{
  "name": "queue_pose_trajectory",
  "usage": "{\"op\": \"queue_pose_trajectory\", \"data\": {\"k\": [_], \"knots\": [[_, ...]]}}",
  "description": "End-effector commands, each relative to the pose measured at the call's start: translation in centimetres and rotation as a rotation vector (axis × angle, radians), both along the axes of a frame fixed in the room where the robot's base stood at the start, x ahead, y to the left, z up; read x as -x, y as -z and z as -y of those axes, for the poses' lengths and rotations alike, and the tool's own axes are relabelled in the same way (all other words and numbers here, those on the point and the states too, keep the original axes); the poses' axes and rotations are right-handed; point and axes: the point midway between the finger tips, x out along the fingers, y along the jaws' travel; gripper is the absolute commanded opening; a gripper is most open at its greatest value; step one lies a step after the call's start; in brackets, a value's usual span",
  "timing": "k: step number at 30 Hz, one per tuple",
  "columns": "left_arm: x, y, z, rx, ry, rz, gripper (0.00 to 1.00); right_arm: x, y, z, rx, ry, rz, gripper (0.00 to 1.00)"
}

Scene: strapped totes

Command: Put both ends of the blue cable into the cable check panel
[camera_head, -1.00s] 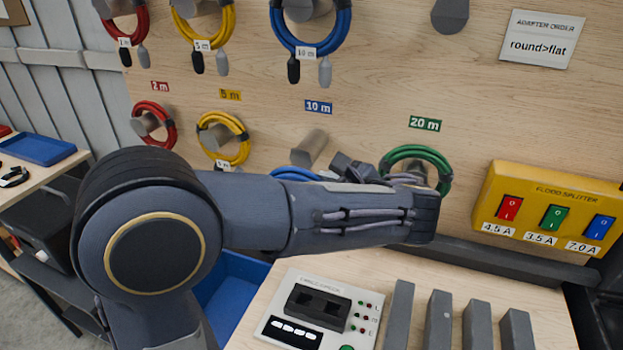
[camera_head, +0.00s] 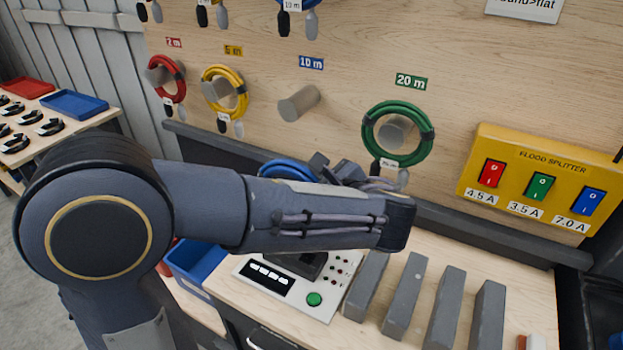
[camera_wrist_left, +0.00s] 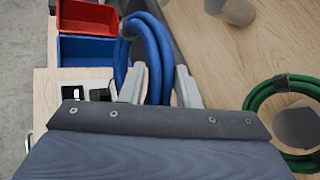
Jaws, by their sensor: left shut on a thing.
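The blue cable (camera_head: 284,168) is a coil, partly hidden behind my left forearm in the head view. In the left wrist view the blue cable (camera_wrist_left: 160,50) passes between the two grey fingers of my left gripper (camera_wrist_left: 160,88), which is shut on it. In the head view my left gripper (camera_head: 335,168) is mostly hidden by its own wrist. The cable's two ends cannot be made out. The cable check panel (camera_head: 318,304) is a pale box with a dark socket block, small lights and a green button, on the bench below my forearm. My right gripper is out of view.
The lower 10 m peg (camera_head: 298,103) is bare. A green coil (camera_head: 370,130) hangs right of it, yellow (camera_head: 238,100) and red (camera_head: 181,80) coils left. Grey upright dividers (camera_head: 408,290) stand right of the panel. A yellow flood splitter (camera_head: 520,165) is on the wall.

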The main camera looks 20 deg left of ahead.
Motion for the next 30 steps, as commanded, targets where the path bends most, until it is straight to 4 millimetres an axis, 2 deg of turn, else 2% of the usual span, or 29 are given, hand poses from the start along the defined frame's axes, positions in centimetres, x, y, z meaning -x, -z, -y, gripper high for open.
{"op": "queue_pose_trajectory", "data": {"k": [15,22,30], "knots": [[0.0,3.6,0.0,-0.002,0.000,0.005,0.00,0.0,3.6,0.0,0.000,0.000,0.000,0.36],[-0.1,4.5,0.0,-0.002,0.000,0.005,0.00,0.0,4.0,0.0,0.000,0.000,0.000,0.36],[-0.1,4.7,0.0,-0.002,0.000,0.005,0.00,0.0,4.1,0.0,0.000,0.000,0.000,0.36]]}}
